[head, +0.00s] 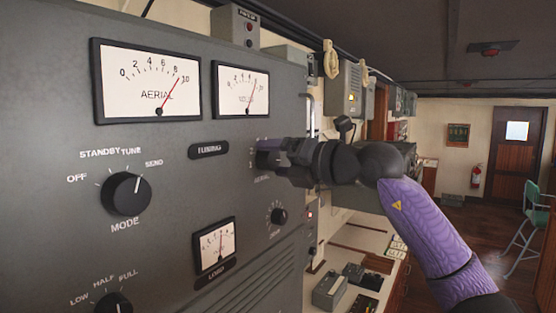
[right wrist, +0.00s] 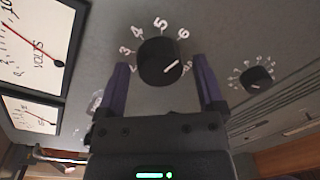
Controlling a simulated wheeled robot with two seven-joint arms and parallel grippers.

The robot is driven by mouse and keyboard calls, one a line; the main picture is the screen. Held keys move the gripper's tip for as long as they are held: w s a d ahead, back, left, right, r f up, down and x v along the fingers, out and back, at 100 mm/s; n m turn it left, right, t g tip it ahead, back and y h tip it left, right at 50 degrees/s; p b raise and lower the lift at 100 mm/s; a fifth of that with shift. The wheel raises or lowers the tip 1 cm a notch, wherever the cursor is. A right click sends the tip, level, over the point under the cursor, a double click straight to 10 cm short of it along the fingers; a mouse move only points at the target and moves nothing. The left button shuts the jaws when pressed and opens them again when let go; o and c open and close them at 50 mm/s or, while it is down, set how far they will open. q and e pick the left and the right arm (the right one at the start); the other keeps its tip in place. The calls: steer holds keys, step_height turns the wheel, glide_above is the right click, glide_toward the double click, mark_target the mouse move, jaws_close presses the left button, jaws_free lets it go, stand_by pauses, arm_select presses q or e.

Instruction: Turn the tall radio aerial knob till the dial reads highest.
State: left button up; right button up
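The tall radio's grey front panel (head: 60,150) fills the left of the head view. Its AERIAL dial (head: 147,82) has a red needle between 8 and 10. The aerial knob is mostly hidden behind my right gripper (head: 270,156) in the head view. In the right wrist view the round black aerial knob (right wrist: 158,64) shows a white pointer mark toward the right, past the 6. My right gripper's purple fingers (right wrist: 162,80) stand on either side of the knob, with a small gap visible at each side. My left gripper is not in view.
A second dial, VOLTS (head: 240,89), sits right of the AERIAL dial. The MODE knob (head: 126,194), a LOAD dial (head: 214,246) and a smaller knob (head: 279,216) lie below. A desk with devices (head: 330,289) stands beyond the panel.

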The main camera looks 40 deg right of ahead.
steer(key=shift+o, duration=0.2)
steer(key=shift+s+f, duration=0.1)
steer(key=shift+s, duration=0.05)
steer(key=b+v, duration=0.1)
steer(key=b, duration=0.1)
steer(key=b+v, duration=0.2)
steer(key=shift+s+d+f, duration=0.15)
steer(key=shift+s+f, duration=0.15)
steer(key=shift+f, duration=0.05)
steer(key=b, duration=0.3)
glide_toward(275, 164)
steer(key=shift+s+r, duration=0.5)
